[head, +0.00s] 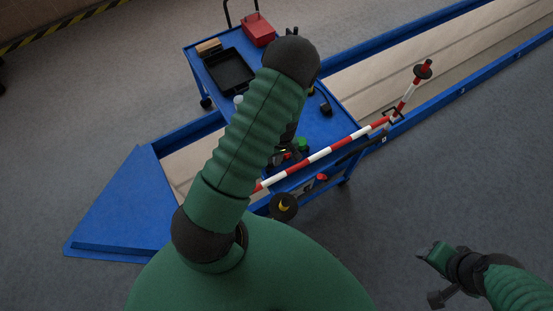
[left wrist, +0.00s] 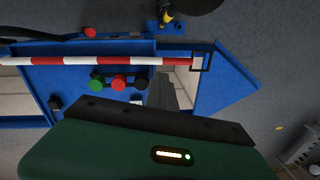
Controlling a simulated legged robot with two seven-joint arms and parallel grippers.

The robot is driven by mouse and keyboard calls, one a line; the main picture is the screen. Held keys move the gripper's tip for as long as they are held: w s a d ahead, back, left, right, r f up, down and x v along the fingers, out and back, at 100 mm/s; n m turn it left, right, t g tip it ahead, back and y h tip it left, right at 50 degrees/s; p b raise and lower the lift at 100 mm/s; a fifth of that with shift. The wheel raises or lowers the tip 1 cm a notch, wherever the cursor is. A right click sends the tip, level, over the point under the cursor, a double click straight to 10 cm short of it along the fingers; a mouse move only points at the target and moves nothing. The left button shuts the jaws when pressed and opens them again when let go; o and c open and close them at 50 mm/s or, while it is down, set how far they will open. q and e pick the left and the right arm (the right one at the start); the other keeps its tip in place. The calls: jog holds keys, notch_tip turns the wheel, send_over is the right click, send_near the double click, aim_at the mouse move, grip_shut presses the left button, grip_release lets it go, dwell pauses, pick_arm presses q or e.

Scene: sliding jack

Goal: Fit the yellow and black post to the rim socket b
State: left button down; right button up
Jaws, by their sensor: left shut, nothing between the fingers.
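The yellow and black post seems to be the dark round piece with a yellow patch (head: 284,206) in the head view, just beyond my green body. In the left wrist view a yellow and black piece (left wrist: 166,17) shows at the top edge beside a dark disc; most of it is cut off. My left gripper is largely hidden behind my own arm in the head view; in the left wrist view its grey fingers (left wrist: 163,80) are shut and empty, above the blue surface. My right gripper (head: 428,268) is over grey floor at lower right. I cannot make out which rim socket is b.
A red and white bar (head: 330,152) runs along the blue trolley's (head: 330,125) near side. The trolley holds a black tray (head: 230,68) and red box (head: 257,30). Floor at right is clear.

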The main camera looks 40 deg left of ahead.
pick_arm(q)
jog(key=r+p, duration=0.2)
jog(key=r, duration=0.1)
jog(key=shift+a+r, duration=0.2)
jog(key=c, duration=2.2)
grip_release()
jog(key=c, duration=1.7)
grip_release()
jog(key=shift+d, duration=0.15)
jog(key=shift+w, duration=0.1)
jog(key=shift+r, duration=0.1)
